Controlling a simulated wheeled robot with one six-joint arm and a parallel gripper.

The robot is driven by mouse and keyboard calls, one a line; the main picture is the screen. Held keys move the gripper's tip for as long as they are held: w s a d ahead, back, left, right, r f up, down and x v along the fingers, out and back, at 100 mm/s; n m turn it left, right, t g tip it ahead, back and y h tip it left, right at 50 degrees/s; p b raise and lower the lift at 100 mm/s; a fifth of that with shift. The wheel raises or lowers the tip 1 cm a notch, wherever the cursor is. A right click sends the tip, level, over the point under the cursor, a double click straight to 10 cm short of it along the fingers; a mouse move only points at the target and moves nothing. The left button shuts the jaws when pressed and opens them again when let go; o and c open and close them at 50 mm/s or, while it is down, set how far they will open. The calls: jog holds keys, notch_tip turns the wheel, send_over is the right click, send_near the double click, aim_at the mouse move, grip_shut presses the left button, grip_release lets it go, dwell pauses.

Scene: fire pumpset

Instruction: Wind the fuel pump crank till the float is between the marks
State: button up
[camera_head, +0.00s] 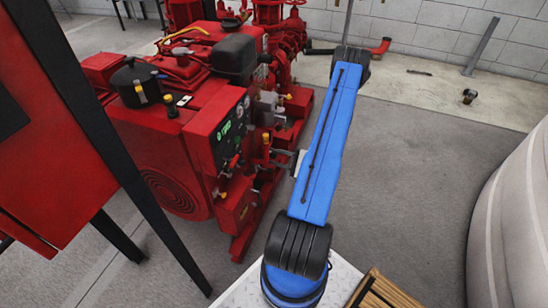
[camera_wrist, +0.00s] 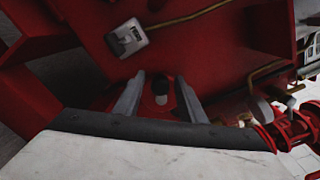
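In the wrist view my gripper (camera_wrist: 161,80) is open, with one grey finger on each side of a small dark knob (camera_wrist: 161,84) on a pale stem. The knob looks like the grip of the fuel pump crank, but I cannot tell for sure. I see a gap on both sides of it, and no clear contact. A pale grey fitting (camera_wrist: 127,38) is on the red surface above left of the fingers. It may be the float gauge; no float or marks can be read. In the head view my blue arm hides most of the gripper's area.
The red pumpset (camera_head: 195,130) with its black gauge panel (camera_head: 231,132) stands left of my arm. A black-framed red panel (camera_head: 45,150) is close at the left. A large pale rounded tank (camera_head: 515,220) is at right. Grey floor between is clear. Brass pipes (camera_wrist: 190,17) cross the wrist view.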

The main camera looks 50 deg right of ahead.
jog(key=shift+w, duration=0.1)
grip_shut()
jog(key=shift+r+m, duration=0.15)
jog(key=shift+m, duration=0.25)
dwell(0.5)
jog(key=m, duration=0.1)
jog(key=r+m, duration=0.1)
jog(key=shift+w+d+m, duration=0.15)
jog(key=shift+d+m, duration=0.2)
jog(key=shift+m, duration=0.05)
jog(key=w+d+f+m, duration=0.1)
jog(key=d+m, duration=0.2)
jog(key=m, duration=1)
jog(key=w+d+f+m, duration=0.1)
jog(key=d+m, duration=0.3)
jog(key=m, duration=0.9)
jog(key=shift+w+f, duration=0.4)
jog(key=shift+w, duration=0.05)
